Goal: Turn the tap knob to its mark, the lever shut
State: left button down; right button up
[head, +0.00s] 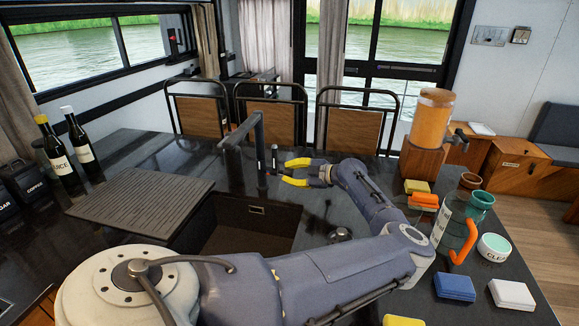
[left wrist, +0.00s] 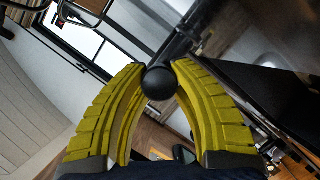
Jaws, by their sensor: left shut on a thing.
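The black tap (head: 245,138) rises behind the sink in the head view, its spout bent over the basin. A slim dark lever (head: 275,158) with a paler top stands upright just right of it. My left gripper (head: 285,171) reaches it from the right, with yellow fingers either side of its line. In the left wrist view, the yellow fingertips of my left gripper (left wrist: 160,76) close on a round black knob end (left wrist: 160,83), with a dark bar running behind it. The mark cannot be made out clearly. My right gripper is not in view.
A ribbed board (head: 140,207) lies left of the sink (head: 250,225). Two bottles (head: 78,138) stand at the left. An orange drink dispenser (head: 432,120), a teal mug (head: 480,204), sponges and a white tub (head: 494,247) crowd the right side. Chairs line the far edge.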

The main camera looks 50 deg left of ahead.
pick_arm(q)
jog(key=shift+f, duration=0.15)
dwell(0.4)
jog(key=c, duration=1)
grip_release()
jog(key=v, duration=1.2)
jog(key=shift+x, duration=6)
